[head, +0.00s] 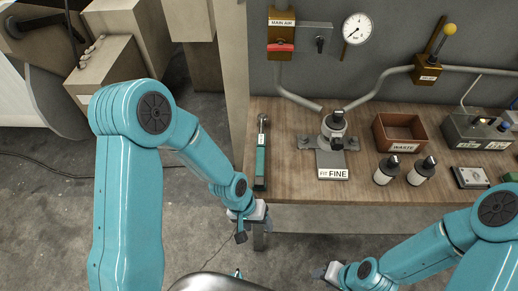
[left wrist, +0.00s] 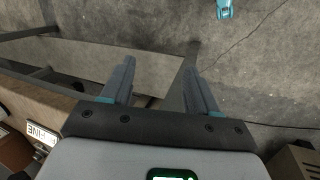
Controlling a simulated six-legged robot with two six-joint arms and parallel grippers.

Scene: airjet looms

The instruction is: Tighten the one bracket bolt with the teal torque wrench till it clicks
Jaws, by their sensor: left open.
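The teal torque wrench (head: 261,157) lies on the left end of the wooden bench, its handle toward the front edge and its metal head toward the back. A grey bracket (head: 306,143) sits on the bench to its right, under an upright filter unit (head: 334,124). I cannot make out the single bolt. My left gripper (head: 241,234) is just off the bench's front left corner, nearer than the wrench handle and apart from it. In the left wrist view its jaws (left wrist: 160,68) are open and empty above floor. My right gripper (head: 322,272) is low in front of the bench; its jaws are too small to read.
Behind the bench are a red-handled main air valve (head: 281,46), a gauge (head: 356,28) and pipes. A "FIT FINE" card (head: 332,174), two bottles (head: 385,170) and a brown waste bin (head: 399,132) stand on the bench (head: 290,195). Floor in front is clear.

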